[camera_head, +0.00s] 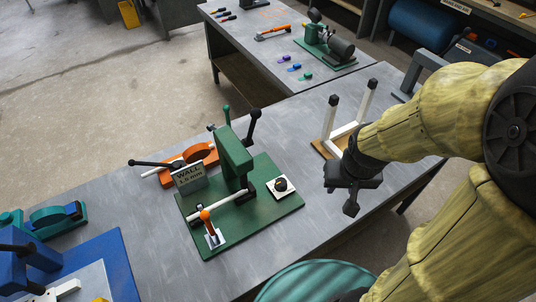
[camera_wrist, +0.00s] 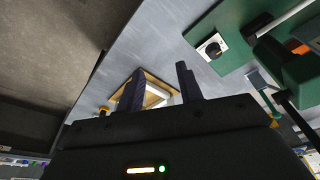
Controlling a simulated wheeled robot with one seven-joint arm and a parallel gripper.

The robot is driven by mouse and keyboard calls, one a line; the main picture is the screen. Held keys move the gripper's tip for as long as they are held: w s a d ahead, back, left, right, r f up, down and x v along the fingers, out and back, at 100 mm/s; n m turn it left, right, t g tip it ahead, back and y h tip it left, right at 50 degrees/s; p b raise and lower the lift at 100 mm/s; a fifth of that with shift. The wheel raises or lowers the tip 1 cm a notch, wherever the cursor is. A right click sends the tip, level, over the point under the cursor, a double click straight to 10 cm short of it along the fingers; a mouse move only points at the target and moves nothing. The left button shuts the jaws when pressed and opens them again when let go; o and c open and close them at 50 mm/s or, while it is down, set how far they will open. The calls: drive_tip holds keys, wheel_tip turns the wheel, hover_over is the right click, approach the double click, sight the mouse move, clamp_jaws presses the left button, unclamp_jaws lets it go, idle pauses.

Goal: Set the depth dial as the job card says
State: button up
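The depth dial (camera_head: 281,184) is a black round knob on a white square plate, at the right of a green machine base (camera_head: 262,215). In the wrist view the dial (camera_wrist: 212,48) is at the upper right, its setting too small to read. The job card (camera_head: 188,177) is a grey sign on the machine's left; it reads "WALL" and what looks like 1.5 mm. My gripper (camera_head: 341,198) is right of the dial, apart from it. In the wrist view my gripper (camera_wrist: 160,69) has its two fingers spread, with nothing between them.
A white frame with black-tipped posts (camera_head: 345,130) stands on a wooden board beside my wrist. An orange-handled lever (camera_head: 207,222) and a black-knobbed lever (camera_head: 252,128) are on or near the green machine. Blue equipment (camera_head: 100,262) is at lower left. Bare bench lies front of the machine.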

drive_tip(key=shift+w, duration=0.4)
drive_tip(key=shift+o, duration=1.1)
drive_tip(key=shift+s+d, duration=0.1)
drive_tip(key=shift+s, duration=0.15)
drive_tip(key=shift+o, duration=0.3)
drive_tip(key=shift+r, duration=0.15)
drive_tip(key=w+a+n+g+p, duration=0.1)
drive_tip(key=w+a+n+p, duration=0.3)
drive_tip(key=w+a+p, duration=0.5)
drive_tip(key=w+a+f+n+p, duration=0.1)
drive_tip(key=f+p, duration=0.1)
drive_tip(key=p, duration=0.1)
drive_tip(key=w+a+f+n+g+p, duration=0.1)
drive_tip(key=a+f+p, duration=0.1)
drive_tip(key=f+p, duration=0.1)
drive_tip(key=w+a+f+p, duration=0.1)
drive_tip(key=a+f+p, duration=0.1)
drive_tip(key=f+p, duration=0.1)
drive_tip(key=shift+w+f+n+g+p, duration=0.2)
drive_tip(key=shift+n+g+p, duration=0.15)
drive_tip(key=shift+p, duration=0.5)
drive_tip(key=shift+f, duration=0.15)
